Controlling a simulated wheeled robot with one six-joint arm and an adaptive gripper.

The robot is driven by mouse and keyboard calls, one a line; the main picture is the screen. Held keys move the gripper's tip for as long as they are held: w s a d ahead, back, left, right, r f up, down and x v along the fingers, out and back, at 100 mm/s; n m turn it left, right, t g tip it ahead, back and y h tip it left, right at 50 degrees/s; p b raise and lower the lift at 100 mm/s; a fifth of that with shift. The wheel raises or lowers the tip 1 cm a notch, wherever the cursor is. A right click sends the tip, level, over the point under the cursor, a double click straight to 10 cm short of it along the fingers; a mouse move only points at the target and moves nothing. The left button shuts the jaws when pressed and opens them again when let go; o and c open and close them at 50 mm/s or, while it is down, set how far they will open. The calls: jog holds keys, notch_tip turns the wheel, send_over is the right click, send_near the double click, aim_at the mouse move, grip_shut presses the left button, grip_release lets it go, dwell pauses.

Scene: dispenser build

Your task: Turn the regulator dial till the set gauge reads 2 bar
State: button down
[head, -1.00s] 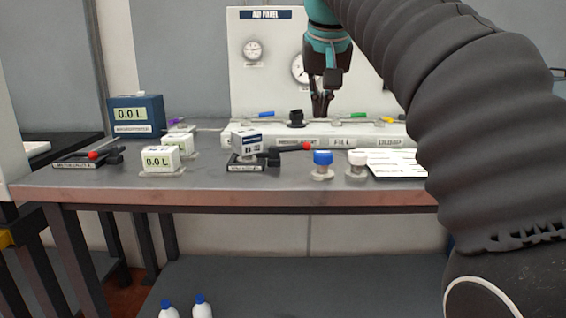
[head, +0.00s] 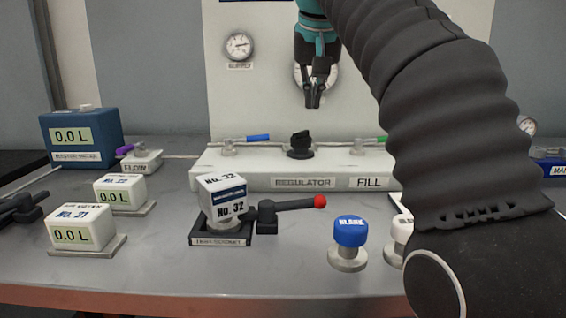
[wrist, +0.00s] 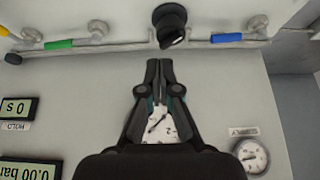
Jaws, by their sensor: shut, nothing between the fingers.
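The regulator dial (head: 300,144) is a black knob on the white bench-top manifold, above the REGULATOR label (head: 303,183). It also shows at the top of the wrist view (wrist: 170,22). My gripper (head: 312,105) is shut and empty, its tips above the dial and apart from it. In the wrist view its fingertips (wrist: 159,66) point toward the dial with a gap. A larger panel gauge (head: 333,84) is mostly hidden behind my gripper. Its face (wrist: 160,126) shows between my fingers in the wrist view, partly covered; its label and reading are unclear.
A smaller gauge (head: 239,46) is on the panel at left. A blue-handled valve (head: 245,139) and a green-handled valve (head: 368,144) flank the dial. In front stand a white No. 32 block (head: 224,204), a red-tipped lever (head: 290,205) and a blue-capped piece (head: 349,233).

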aim_at(296, 144)
jog(key=shift+w+f+b, duration=0.15)
jog(key=shift+f+b, duration=0.7)
jog(key=shift+f, duration=0.9)
jog(key=shift+w+f+b, duration=0.15)
jog(key=shift+f+b, duration=0.65)
jog(key=shift+f, duration=0.95)
jog(key=shift+w+a+p, duration=0.25)
jog(key=shift+w+p, duration=0.3)
jog(key=shift+s+a+r+p, duration=0.15)
jog(key=shift+a+p, duration=0.55)
jog(key=shift+p, duration=0.45)
jog(key=shift+a, duration=0.4)
jog(key=shift+s+a, duration=0.1)
jog(key=shift+s, duration=0.15)
notch_tip(296, 144, up, 6)
jog(key=shift+f, duration=0.1)
